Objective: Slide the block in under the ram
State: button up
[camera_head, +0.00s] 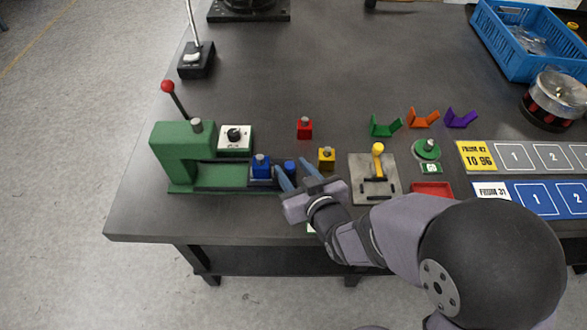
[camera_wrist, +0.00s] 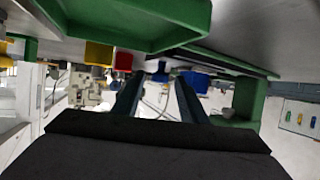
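The green press (camera_head: 173,158) stands at the left of the table, with a grey ram top (camera_head: 196,126) on its upper arm. A small blue cylinder (camera_head: 290,166) is just right of the block. My gripper (camera_head: 293,168) is open, its fingers apart around or beside this cylinder. In the wrist view my gripper (camera_wrist: 158,82) shows a gap between its fingers, with the blue block (camera_wrist: 196,79) beyond them.
A red block (camera_head: 305,129) and a yellow block (camera_head: 327,158) stand close to my gripper. A plate with a yellow-handled clamp (camera_head: 378,165) is to the right. A lever with a red ball (camera_head: 168,87) rises behind the press.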

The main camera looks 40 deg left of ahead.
grip_shut()
jog(key=s+a+b, duration=0.1)
jog(key=s+a, duration=0.7)
jog(key=shift+s+a+r, duration=0.1)
jog(key=shift+s+a, duration=0.25)
jog(key=shift+s, duration=0.05)
grip_release()
jog(key=shift+s+a, duration=0.1)
jog(key=shift+d, duration=0.2)
jog(key=shift+v, duration=3.5)
